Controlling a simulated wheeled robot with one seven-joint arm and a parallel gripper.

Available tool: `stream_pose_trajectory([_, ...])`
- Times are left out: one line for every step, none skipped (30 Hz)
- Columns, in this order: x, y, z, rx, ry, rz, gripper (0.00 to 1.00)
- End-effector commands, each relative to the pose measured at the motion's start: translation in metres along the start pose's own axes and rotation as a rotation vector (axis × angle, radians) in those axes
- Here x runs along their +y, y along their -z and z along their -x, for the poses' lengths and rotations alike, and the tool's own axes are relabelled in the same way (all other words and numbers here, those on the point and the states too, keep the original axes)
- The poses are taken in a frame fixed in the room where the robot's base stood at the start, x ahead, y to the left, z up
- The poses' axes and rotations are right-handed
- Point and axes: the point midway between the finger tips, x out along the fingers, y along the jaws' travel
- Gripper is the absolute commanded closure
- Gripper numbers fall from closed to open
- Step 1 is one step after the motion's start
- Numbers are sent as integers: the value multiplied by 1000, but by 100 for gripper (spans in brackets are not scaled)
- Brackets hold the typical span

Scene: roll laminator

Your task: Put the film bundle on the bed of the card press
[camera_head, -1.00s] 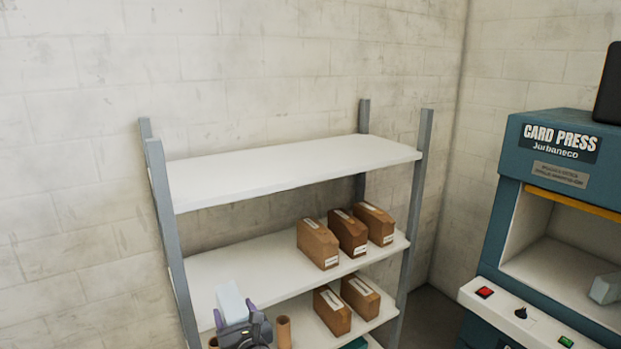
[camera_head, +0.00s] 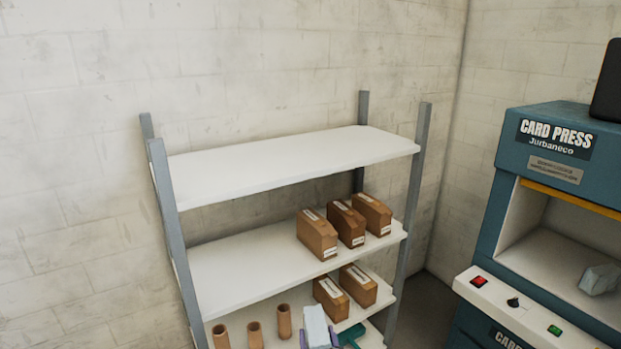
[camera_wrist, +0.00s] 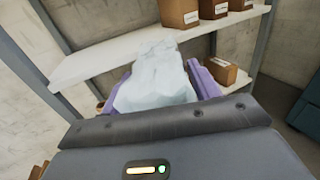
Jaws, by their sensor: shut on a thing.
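My gripper (camera_head: 320,341) is at the bottom of the head view, in front of the lower shelves, its purple fingers shut on the pale, crumpled film bundle (camera_head: 315,323). In the wrist view the bundle (camera_wrist: 155,78) sits between the purple fingers (camera_wrist: 165,88) and hides part of the shelf behind. The teal card press (camera_head: 552,165) stands at the right, apart from my gripper. Its white bed (camera_head: 540,262) shows inside the open front, with a grey-blue block (camera_head: 599,279) at the right edge of view.
A metal rack with white shelves (camera_head: 290,160) stands at the left and middle. It holds several brown boxes (camera_head: 318,235) and several cardboard tubes (camera_head: 284,321). A teal object (camera_head: 351,335) lies low beside the bundle. The press's control ledge (camera_head: 513,303) has buttons and juts forward.

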Motion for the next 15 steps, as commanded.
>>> stream_pose_trajectory([-18,4,6,4,25,7,61])
stream_pose_trajectory([-26,7,10,5,36,7,61])
stream_pose_trajectory([-37,10,15,5,51,7,61])
stream_pose_trajectory([-46,12,19,5,63,7,61])
stream_pose_trajectory([-55,15,23,6,74,7,61])
stream_pose_trajectory([-65,18,29,5,87,8,61])
stream_pose_trajectory([-74,20,33,6,98,6,61])
stream_pose_trajectory([-82,21,38,5,108,7,61])
stream_pose_trajectory([-91,23,44,5,117,6,61])
stream_pose_trajectory([-98,24,48,5,125,6,61])
stream_pose_trajectory([-104,26,52,4,133,5,61])
stream_pose_trajectory([-111,27,57,4,140,5,61])
stream_pose_trajectory([-115,28,60,4,143,4,61])
stream_pose_trajectory([-118,28,62,2,147,4,61])
stream_pose_trajectory([-122,29,64,1,150,3,61])
